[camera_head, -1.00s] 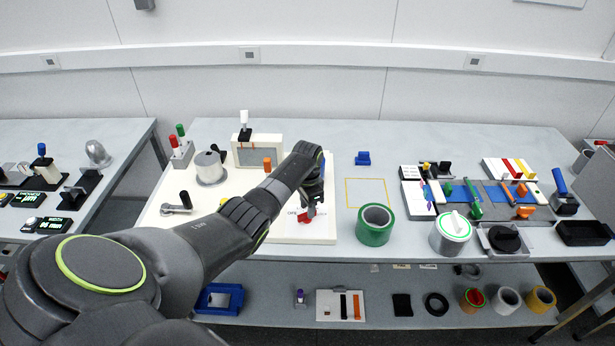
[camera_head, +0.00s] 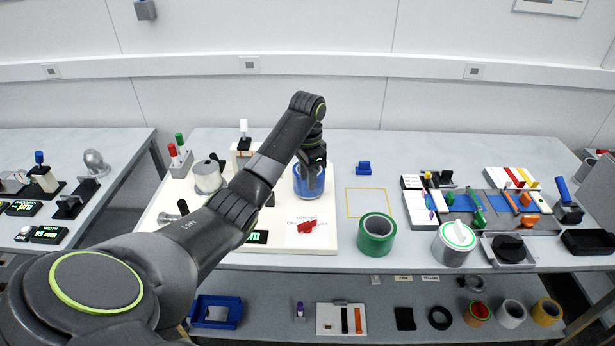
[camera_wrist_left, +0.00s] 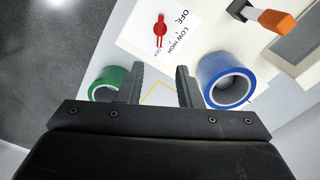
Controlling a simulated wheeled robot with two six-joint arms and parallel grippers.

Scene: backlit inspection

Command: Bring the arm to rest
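My left gripper (camera_head: 313,178) hangs above the white panel (camera_head: 265,225) in the head view, at the end of my raised left arm. In the wrist view its two fingers (camera_wrist_left: 159,88) stand apart with nothing between them. A blue ring-shaped part (camera_head: 300,187) stands behind the gripper in the head view. In the wrist view this blue part (camera_wrist_left: 212,70) lies outside the right finger. A red rotary switch (camera_head: 307,227) with a printed label sits on the panel, clear of the gripper. The right gripper is not in view.
A green ring (camera_head: 376,240) stands on the table (camera_head: 350,265) to the right, near a yellow outlined square (camera_head: 367,203). A grey can (camera_head: 452,246) and a tool board (camera_head: 410,205) stand farther right. A grey cylinder (camera_head: 207,178) stands on the panel's left.

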